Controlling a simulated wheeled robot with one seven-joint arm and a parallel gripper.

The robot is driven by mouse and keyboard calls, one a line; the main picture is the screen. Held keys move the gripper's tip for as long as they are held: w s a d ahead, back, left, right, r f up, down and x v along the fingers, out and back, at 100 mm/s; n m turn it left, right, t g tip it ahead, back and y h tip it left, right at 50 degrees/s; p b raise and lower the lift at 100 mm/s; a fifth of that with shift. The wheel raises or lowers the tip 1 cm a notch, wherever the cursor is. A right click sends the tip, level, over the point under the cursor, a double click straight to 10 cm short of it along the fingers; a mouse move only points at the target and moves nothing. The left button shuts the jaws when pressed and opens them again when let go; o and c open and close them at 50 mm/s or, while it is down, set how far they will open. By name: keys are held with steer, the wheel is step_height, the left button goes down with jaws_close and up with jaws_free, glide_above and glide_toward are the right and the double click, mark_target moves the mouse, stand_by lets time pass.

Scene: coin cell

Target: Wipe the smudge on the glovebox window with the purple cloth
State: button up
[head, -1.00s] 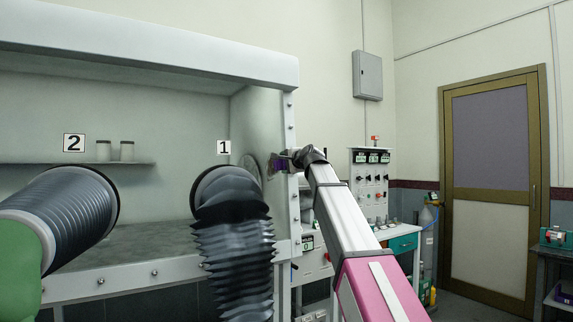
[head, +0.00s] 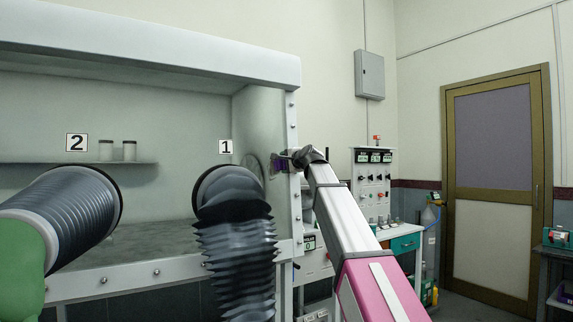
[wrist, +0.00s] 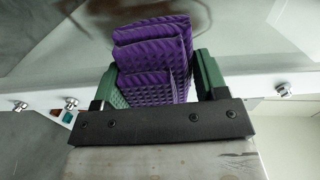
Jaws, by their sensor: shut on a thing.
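The purple cloth (wrist: 150,55) is folded and held between the two green fingers of my gripper (wrist: 158,80) in the wrist view. In the head view my gripper (head: 284,160) is at the right edge of the glovebox window (head: 170,215), with a bit of purple cloth (head: 276,164) showing. The cloth is at or very near the glass; I cannot tell if it presses on it. A greyish smudge (head: 255,165) shows on the glass just left of the cloth. Part of it may be hidden behind the gripper.
A dark glove (head: 235,245) hangs from the port marked 1, just left of my gripper. Another glove (head: 75,215) sticks out at port 2. The bolted white frame (head: 294,195) borders the window. A bench (head: 400,240) and control panel stand behind at right.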

mark_target(278, 167)
steer(key=shift+s+a, duration=0.65)
steer(key=shift+a, duration=0.4)
steer(key=shift+s+a, duration=0.7)
steer(key=shift+a, duration=0.35)
steer(key=shift+s+a, duration=0.65)
steer(key=shift+a, duration=0.4)
steer(key=shift+s+f, duration=0.15)
steer(key=shift+f, duration=0.75)
steer(key=shift+d+f, duration=0.1)
steer(key=shift+f, duration=0.05)
steer(key=shift+w+d, duration=0.5)
steer(key=shift+d, duration=0.35)
steer(key=shift+w+d, duration=0.5)
steer(key=shift+d, duration=0.3)
steer(key=shift+w+d, duration=1.15)
steer(key=shift+d, duration=0.25)
steer(key=shift+s+a+f, duration=0.3)
steer(key=shift+s+a, duration=0.45)
steer(key=shift+a, duration=0.25)
steer(key=shift+s+a+f, duration=0.35)
steer(key=shift+s+a, duration=0.4)
steer(key=shift+a, duration=0.3)
steer(key=shift+s+a+f, duration=0.3)
steer(key=shift+s+a, duration=0.45)
steer(key=shift+a, duration=0.25)
